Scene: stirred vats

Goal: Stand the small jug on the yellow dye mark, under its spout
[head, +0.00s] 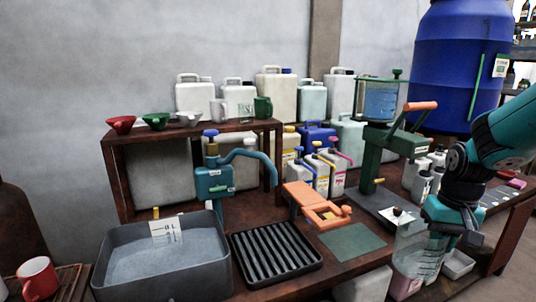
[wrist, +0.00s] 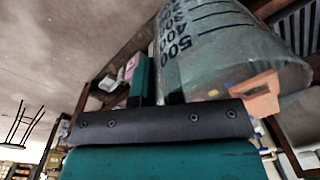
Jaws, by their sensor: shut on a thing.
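My gripper (head: 436,232) is shut on a clear jug with dark measuring marks, which I take as the small jug (head: 412,243). It holds the jug in the air at the right front of the bench. In the wrist view the jug (wrist: 215,45) fills the upper right, with "500" and "400" readable, and it looks tilted there. Pump bottles with a blue, a yellow and a magenta top stand mid-bench; the yellow-topped bottle (head: 325,172) is in the middle, well left of my gripper. I cannot make out a yellow mark under its spout.
An orange clamp-like tool (head: 316,205) and a green mat (head: 352,243) lie between the bottles and the bench front. A green press (head: 376,150) with an orange lever stands between the bottles and my arm. A black ribbed tray (head: 275,252) and grey basin (head: 160,262) are left.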

